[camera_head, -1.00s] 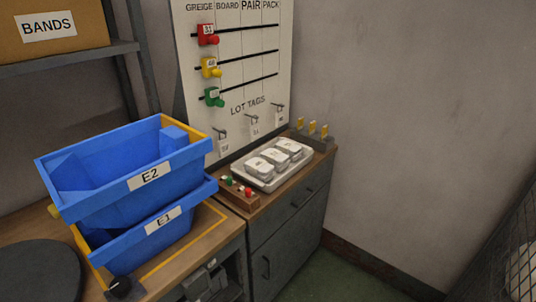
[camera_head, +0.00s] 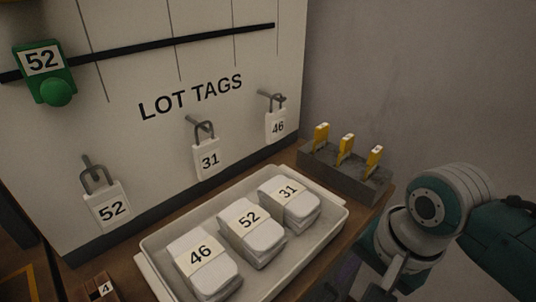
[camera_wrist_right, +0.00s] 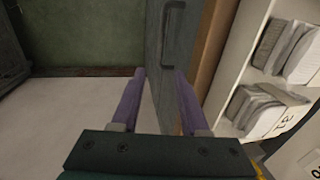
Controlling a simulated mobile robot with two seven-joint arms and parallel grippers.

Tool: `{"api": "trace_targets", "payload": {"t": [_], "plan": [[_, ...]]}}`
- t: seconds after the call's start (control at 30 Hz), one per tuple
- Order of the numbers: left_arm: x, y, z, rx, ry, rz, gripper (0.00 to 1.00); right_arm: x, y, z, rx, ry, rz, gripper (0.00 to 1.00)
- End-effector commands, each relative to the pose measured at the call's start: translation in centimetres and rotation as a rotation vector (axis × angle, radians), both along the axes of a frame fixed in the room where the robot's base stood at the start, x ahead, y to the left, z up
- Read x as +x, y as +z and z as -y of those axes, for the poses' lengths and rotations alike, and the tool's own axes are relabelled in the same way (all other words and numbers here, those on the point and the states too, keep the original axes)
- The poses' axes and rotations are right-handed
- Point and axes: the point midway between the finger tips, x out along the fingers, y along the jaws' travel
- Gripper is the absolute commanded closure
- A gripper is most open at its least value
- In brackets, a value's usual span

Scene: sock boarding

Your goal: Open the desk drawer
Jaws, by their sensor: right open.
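The desk drawer's grey front (camera_wrist_right: 160,95) shows in the right wrist view, turned on its side next to the brown desk-top edge. Its dark bar handle (camera_wrist_right: 174,42) lies just past the fingertips, toward the right finger. The drawer looks shut. My right gripper (camera_wrist_right: 160,72) is open, with its purple fingers spread and pointing at the drawer front; nothing is held. I cannot tell whether a finger touches the front. In the head view my right arm comes in at the lower right, its gripper mostly hidden below the desk edge. My left gripper is not in view.
A white tray (camera_head: 153,243) with three banded bundles stands on the desk top. Behind it is a grey block (camera_head: 345,172) with yellow pieces. Lot tags hang on the board (camera_head: 150,75).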

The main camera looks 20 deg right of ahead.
Motion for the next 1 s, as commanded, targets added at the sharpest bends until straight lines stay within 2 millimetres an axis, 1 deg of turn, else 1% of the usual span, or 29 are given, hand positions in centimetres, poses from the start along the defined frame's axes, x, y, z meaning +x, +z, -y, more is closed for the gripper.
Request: {"api": "trace_targets", "payload": {"t": [0.03,0.17,0.27,0.4,0.5,0.6,0.73,1.0], "plan": [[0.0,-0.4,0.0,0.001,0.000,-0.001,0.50,0.0,-0.5,0.0,0.004,-0.010,-0.003,0.55],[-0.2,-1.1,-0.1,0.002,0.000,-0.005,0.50,0.3,-1.6,0.0,0.007,-0.021,-0.006,0.55],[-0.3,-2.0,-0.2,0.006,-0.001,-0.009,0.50,0.5,-3.2,-0.1,0.006,-0.020,-0.006,0.55],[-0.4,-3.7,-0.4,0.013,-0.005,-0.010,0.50,1.0,-6.1,-0.3,0.006,-0.018,-0.007,0.55],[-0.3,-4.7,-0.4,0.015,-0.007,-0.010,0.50,1.4,-7.8,-0.5,0.005,-0.018,-0.004,0.55],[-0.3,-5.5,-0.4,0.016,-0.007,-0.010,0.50,1.7,-9.1,-0.6,0.005,-0.017,-0.003,0.55],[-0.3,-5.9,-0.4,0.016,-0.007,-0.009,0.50,1.8,-10.0,-0.7,0.005,-0.016,-0.004,0.55],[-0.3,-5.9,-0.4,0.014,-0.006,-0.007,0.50,1.9,-10.0,-0.7,0.005,-0.016,-0.002,0.55]]}}
